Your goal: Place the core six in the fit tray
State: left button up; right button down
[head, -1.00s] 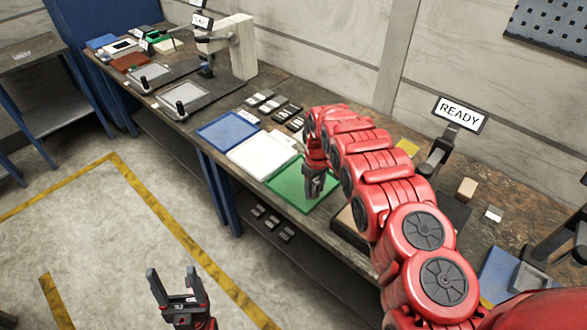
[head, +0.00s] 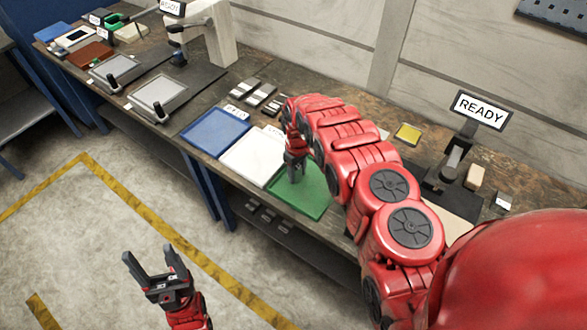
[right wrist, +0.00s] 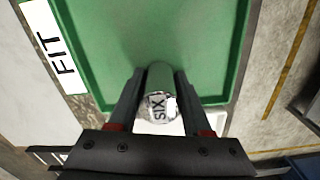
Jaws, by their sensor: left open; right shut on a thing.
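The fit tray is a green tray (head: 304,196) on the bench, and its FIT label shows beside it in the right wrist view (right wrist: 120,60). My right gripper (head: 293,178) is over the tray's left part. In the right wrist view my right gripper (right wrist: 160,88) is shut on the core six (right wrist: 160,100), a grey-green cylinder with SIX on its end face. I cannot tell whether the core touches the tray floor. My left gripper (head: 158,265) is open and empty, above the floor away from the bench.
A white tray (head: 253,155) and a blue tray (head: 214,131) lie left of the green one. Several small blocks (head: 262,94) lie behind them. A READY sign (head: 480,110) stands on a device at right. My right arm covers the middle of the bench.

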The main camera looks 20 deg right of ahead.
aim_at(297, 166)
jog(key=shift+w+a, duration=0.1)
jog(key=shift+w, duration=0.1)
jog(key=c, duration=0.6)
grip_release()
jog(key=shift+o, duration=1.2)
jog(key=shift+s+r, duration=0.1)
jog(key=shift+s, duration=0.2)
jog(key=shift+r+b, duration=0.3)
jog(key=shift+r, duration=0.1)
jog(key=r+b, duration=0.2)
jog(key=r, duration=0.4)
jog(key=shift+w+b, duration=0.2)
jog(key=shift+b, duration=0.2)
notch_tip(297, 166, up, 4)
jog(key=p, duration=0.3)
jog(key=shift+r+p, duration=0.15)
jog(key=shift+p, duration=0.15)
jog(key=shift+s+r+p, duration=0.15)
jog(key=shift+r+p, duration=0.35)
jog(key=shift+f, duration=0.1)
